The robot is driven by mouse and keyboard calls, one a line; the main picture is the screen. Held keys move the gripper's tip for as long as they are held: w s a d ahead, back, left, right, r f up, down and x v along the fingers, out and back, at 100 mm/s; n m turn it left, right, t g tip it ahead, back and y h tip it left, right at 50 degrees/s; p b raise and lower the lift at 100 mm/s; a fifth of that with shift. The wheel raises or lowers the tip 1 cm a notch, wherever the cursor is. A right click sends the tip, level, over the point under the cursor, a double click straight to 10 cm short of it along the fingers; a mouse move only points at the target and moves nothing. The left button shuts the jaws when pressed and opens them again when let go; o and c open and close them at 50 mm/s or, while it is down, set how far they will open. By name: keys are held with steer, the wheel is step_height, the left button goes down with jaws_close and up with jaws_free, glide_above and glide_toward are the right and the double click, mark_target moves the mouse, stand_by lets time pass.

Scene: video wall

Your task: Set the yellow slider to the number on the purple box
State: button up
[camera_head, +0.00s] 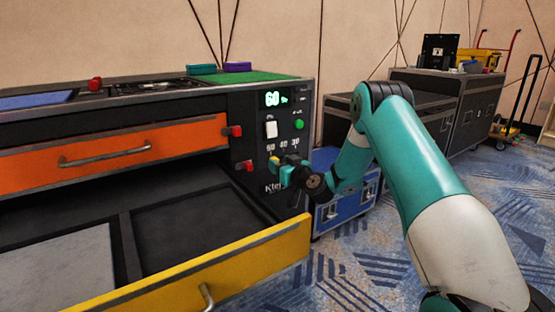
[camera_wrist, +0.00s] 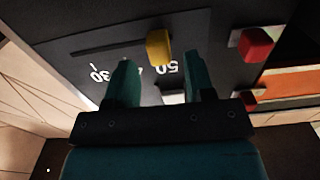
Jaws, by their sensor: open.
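The yellow slider (camera_wrist: 159,46) is a small knob on a dark slotted panel, near the printed 50 in the wrist view. The slot runs from it toward the 30. In the head view the slider (camera_head: 273,160) sits under the numbers 50, 40 and 30, partly hidden by my gripper (camera_head: 286,170). In the wrist view my gripper (camera_wrist: 158,70) is open, with the knob in line with the gap, at or just beyond the fingertips; contact cannot be told. The purple box (camera_head: 238,66) lies on top of the cabinet; its number is not readable here.
A green display (camera_head: 274,98) appears to read 60. A white switch (camera_head: 271,129), green button (camera_head: 299,124) and red knobs (camera_head: 246,166) (camera_wrist: 255,45) share the front. A teal box (camera_head: 201,69) lies beside the purple one. The yellow drawer (camera_head: 220,268) stands open below.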

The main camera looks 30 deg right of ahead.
steer(key=shift+w, duration=1.3)
